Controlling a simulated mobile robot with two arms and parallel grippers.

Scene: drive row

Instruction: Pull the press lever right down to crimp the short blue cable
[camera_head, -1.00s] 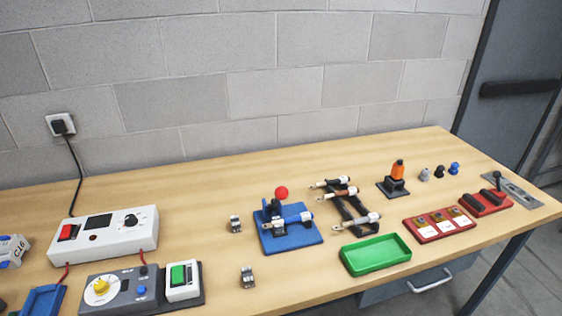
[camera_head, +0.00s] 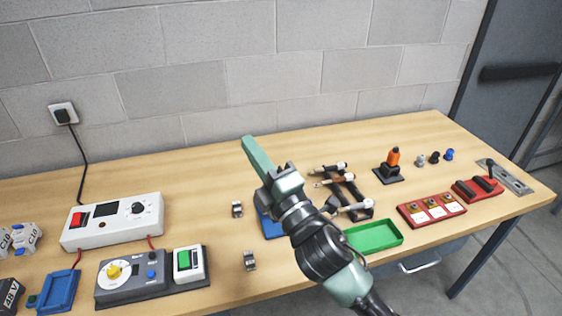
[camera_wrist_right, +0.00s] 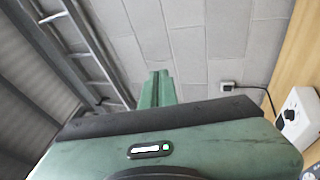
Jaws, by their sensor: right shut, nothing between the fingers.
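The press shows only as a corner of its blue base (camera_head: 270,226) in the head view. Its lever, the red ball knob and whatever lies in the press are hidden behind my right arm, so I cannot tell the lever's position or see the short blue cable. My right gripper (camera_head: 250,147) is shut and empty, its green fingers pointing up and left above the bench around the press. I cannot tell whether it touches the lever. In the right wrist view its closed fingers (camera_wrist_right: 157,88) point at the wall. My left gripper is not in view.
A dark rack with cables (camera_head: 346,190) stands right of the press, with a green tray (camera_head: 375,237) in front. Small metal clips (camera_head: 237,209) lie to the left. A white power unit (camera_head: 112,222) and a grey dial box (camera_head: 130,280) stand further left.

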